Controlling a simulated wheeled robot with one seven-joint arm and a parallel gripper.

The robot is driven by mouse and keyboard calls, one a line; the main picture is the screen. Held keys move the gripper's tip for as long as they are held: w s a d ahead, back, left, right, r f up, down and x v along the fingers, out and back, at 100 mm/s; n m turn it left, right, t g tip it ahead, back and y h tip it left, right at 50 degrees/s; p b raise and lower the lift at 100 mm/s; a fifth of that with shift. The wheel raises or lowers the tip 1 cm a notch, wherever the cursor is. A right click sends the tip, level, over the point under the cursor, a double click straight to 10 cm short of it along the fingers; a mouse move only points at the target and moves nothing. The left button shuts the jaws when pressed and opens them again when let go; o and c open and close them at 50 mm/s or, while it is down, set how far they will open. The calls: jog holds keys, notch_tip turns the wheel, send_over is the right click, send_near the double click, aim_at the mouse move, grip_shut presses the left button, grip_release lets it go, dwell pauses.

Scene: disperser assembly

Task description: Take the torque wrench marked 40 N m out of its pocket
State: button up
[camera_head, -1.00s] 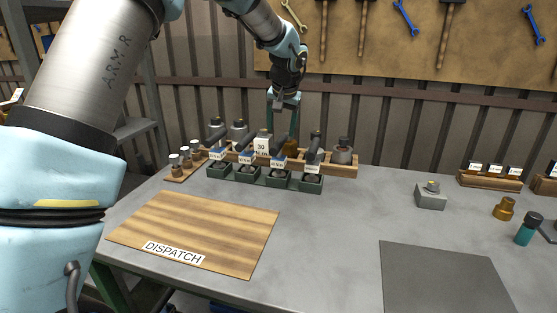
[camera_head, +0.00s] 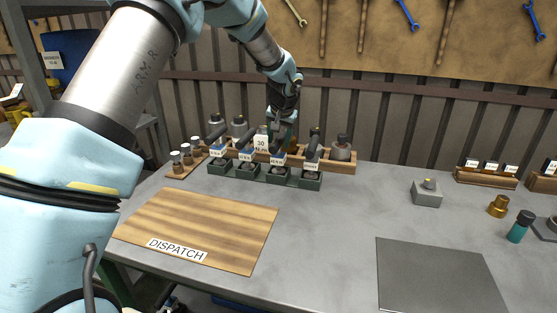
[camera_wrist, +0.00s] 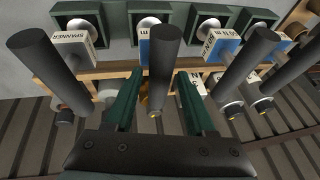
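Several wrenches with black handles stand in a row of dark green pockets (camera_head: 252,183), one per pocket. The labels are too small or cut off to read the 40 N m mark. My gripper (camera_head: 279,142) is low over the row, at the second pocket from the right. In the wrist view my gripper (camera_wrist: 159,72) is open, its two green fingers on either side of one black handle (camera_wrist: 163,48). That wrench has a blue and white label, partly hidden by the handle. No grip on the handle shows. The neighbouring handle (camera_wrist: 248,55) is outside the fingers.
Small vials (camera_head: 187,155) are at the left. The wooden DISPATCH board (camera_head: 205,225) lies in front. The grey mat (camera_head: 440,275) and the middle of the table are clear.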

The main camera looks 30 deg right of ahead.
grip_shut()
dwell(1.1)
